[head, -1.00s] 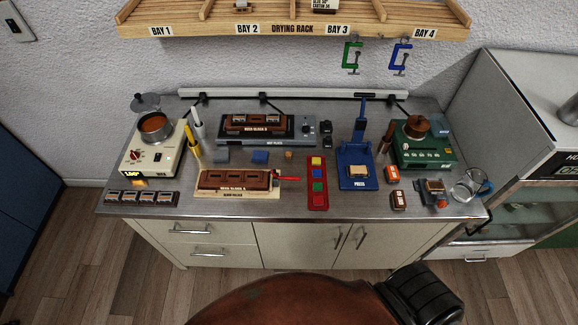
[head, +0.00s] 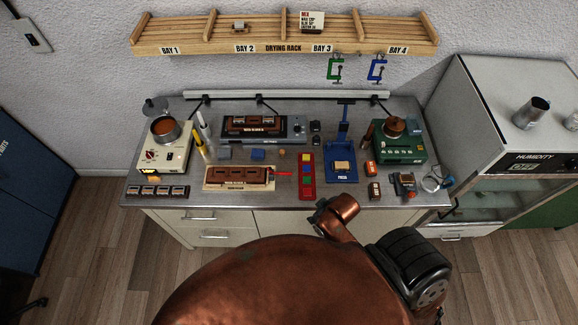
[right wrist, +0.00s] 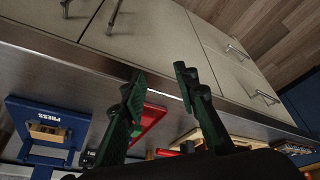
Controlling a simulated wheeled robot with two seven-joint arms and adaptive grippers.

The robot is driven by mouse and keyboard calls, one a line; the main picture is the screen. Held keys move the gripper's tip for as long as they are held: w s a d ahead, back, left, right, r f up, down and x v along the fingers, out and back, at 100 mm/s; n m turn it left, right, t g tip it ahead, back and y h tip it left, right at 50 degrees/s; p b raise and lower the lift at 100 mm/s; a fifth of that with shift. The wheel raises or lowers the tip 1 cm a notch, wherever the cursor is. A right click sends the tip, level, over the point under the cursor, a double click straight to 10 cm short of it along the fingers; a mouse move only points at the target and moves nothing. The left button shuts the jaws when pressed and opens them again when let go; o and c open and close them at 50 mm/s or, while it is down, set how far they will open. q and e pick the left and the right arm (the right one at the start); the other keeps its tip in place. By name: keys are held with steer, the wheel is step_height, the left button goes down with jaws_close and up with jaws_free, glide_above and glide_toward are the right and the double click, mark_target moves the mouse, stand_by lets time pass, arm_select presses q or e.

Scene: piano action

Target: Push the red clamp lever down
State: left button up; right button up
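The red clamp lever (head: 284,174) sticks out to the right from the cream fixture (head: 212,184) that holds a brown block, near the bench's front edge. In the right wrist view a short red piece (right wrist: 166,152) shows between my fingers, probably this lever; it is partly hidden. My right gripper (right wrist: 160,88) is open, with its two dark green fingers apart and nothing between the tips. It seems to be over the bench's front edge, apart from the lever. My left gripper is in neither view.
A red tray (head: 307,189) with coloured squares lies just right of the lever. The blue press (head: 342,178) stands further right and also shows in the right wrist view (right wrist: 38,112). Another block fixture (head: 295,130) sits behind. A drying rack (head: 275,47) hangs above.

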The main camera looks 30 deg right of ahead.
mark_target(287, 173)
steer(key=w+a+r+n+y, duration=0.1)
steer(key=w+n, duration=0.1)
steer(key=w, duration=0.1)
steer(key=w+a+r+n+y, duration=0.1)
steer(key=w+a+n, duration=0.1)
steer(key=w, duration=0.2)
steer(key=w+a+r+n+y, duration=0.1)
steer(key=w+n, duration=0.1)
steer(key=w, duration=0.2)
steer(key=shift+a+r+n+p, duration=0.15)
steer(key=shift+a+n+p, duration=0.05)
steer(key=shift+n+p, duration=0.1)
steer(key=w, duration=0.1)
steer(key=w+d+r+n+g, duration=0.1)
steer(key=w+d+r+n, duration=0.1)
steer(key=w, duration=0.1)
steer(key=shift+w+d+r, duration=0.1)
steer(key=shift+d, duration=0.05)
steer(key=w+d+r, duration=0.4)
steer(key=d+r, duration=0.1)
steer(key=shift+n+g+y, duration=0.3)
steer(key=shift+g, duration=0.1)
steer(key=shift+p+x, duration=0.75)
steer(key=shift+x, duration=3.3)
steer(key=shift+c, duration=0.6)
jaws_close()
